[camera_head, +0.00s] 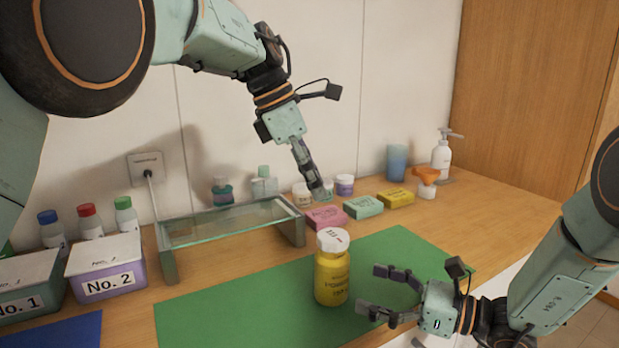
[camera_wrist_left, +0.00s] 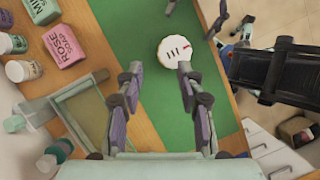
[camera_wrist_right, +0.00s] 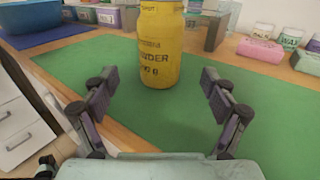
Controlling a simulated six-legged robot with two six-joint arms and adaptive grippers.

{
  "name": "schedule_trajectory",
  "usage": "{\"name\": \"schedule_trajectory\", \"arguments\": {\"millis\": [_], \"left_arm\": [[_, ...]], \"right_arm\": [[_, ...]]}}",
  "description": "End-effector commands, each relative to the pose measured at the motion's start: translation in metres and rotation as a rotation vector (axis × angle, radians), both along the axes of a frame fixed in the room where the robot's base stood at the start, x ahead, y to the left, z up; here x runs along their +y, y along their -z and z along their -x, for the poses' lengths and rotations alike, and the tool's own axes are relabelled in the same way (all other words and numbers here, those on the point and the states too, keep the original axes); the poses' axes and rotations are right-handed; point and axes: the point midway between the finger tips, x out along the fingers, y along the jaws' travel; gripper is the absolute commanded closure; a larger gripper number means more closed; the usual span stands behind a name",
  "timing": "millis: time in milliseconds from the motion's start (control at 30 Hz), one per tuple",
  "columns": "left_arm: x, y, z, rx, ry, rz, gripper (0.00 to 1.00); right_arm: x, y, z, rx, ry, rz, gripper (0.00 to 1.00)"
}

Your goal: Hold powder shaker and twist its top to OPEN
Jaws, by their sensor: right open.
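The powder shaker (camera_head: 332,280) is a yellow bottle with a white marked top (camera_head: 333,240). It stands upright on the green mat (camera_head: 240,300). In the right wrist view the yellow body (camera_wrist_right: 160,50) is ahead of and between my open right fingers. My right gripper (camera_head: 375,290) is open and empty, just right of the shaker and apart from it. My left gripper (camera_head: 318,190) is in the air above and behind the shaker, pointing down. In the left wrist view its fingers (camera_wrist_left: 158,75) are apart, with the white top (camera_wrist_left: 175,50) just beyond their tips.
A glass-topped stand (camera_head: 230,222) is behind the mat at left. Pink (camera_head: 325,217), green (camera_head: 362,207) and yellow (camera_head: 396,198) soap boxes lie behind the shaker. Labelled boxes (camera_head: 105,265) and bottles stand at far left. The mat's right part is clear.

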Motion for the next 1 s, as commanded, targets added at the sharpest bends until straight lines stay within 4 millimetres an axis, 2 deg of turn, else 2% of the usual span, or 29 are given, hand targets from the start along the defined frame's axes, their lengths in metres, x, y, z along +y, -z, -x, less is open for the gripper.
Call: {"name": "schedule_trajectory", "arguments": {"millis": [133,333,700,1000], "left_arm": [[0.003,-0.004,0.012,0.016,0.135,-0.052,0.62],[0.005,-0.006,0.017,0.026,0.188,-0.072,0.62],[0.005,-0.006,0.017,0.025,0.184,-0.071,0.62],[0.005,-0.006,0.017,0.026,0.183,-0.069,0.62]], "right_arm": [[0.0,0.0,0.0,0.0,0.0,0.0,0.14],[0.007,0.0,-0.002,0.001,-0.002,0.002,0.14],[0.055,0.0,-0.022,-0.001,-0.003,0.003,0.14],[0.072,0.0,-0.03,0.0,0.0,0.0,0.14]]}}
